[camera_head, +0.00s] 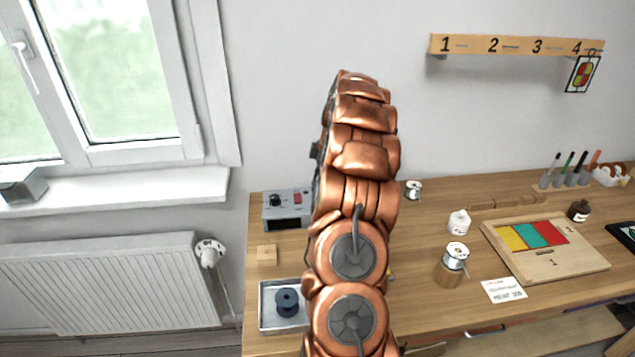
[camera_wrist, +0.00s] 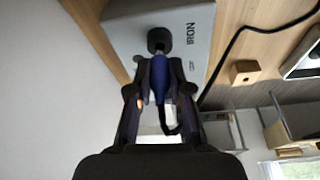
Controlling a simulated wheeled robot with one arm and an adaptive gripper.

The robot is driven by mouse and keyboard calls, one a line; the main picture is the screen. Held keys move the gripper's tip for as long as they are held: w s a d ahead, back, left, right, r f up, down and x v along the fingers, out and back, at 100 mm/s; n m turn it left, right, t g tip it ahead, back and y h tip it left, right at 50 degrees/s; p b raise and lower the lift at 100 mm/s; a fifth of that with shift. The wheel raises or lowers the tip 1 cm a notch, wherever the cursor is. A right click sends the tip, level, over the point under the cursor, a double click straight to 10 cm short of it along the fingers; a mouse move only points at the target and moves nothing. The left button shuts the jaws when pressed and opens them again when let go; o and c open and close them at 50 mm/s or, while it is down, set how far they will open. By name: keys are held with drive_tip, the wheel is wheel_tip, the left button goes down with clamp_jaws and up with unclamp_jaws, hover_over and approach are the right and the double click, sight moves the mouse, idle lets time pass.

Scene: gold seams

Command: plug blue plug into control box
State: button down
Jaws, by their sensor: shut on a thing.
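The control box (camera_head: 287,212) stands at the back left of the table, partly hidden by my copper arm. It is grey, with a black knob and a red switch. In the wrist view its grey face (camera_wrist: 187,58) carries the word IRON and a round black socket (camera_wrist: 159,38). My gripper (camera_wrist: 160,92) is shut on the blue plug (camera_wrist: 160,76), with one dark finger on each side. The plug points at the socket and its front end meets or overlaps it. I cannot tell how deep it sits. The head view hides the gripper and plug behind the arm.
A black cable (camera_wrist: 232,45) runs across the table beside the box. The wall is close behind.

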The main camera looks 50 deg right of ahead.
drive_tip(key=shift+f+b, duration=0.65)
drive_tip(key=shift+b, duration=0.1)
drive_tip(key=shift+b, duration=0.45)
idle(1.2)
drive_tip(key=shift+f+b, duration=0.55)
drive_tip(key=shift+b, duration=0.55)
idle(0.7)
idle(0.4)
drive_tip(key=c, duration=0.5)
unclamp_jaws()
drive_tip(key=shift+r, duration=0.2)
drive_tip(key=shift+r, duration=3.35)
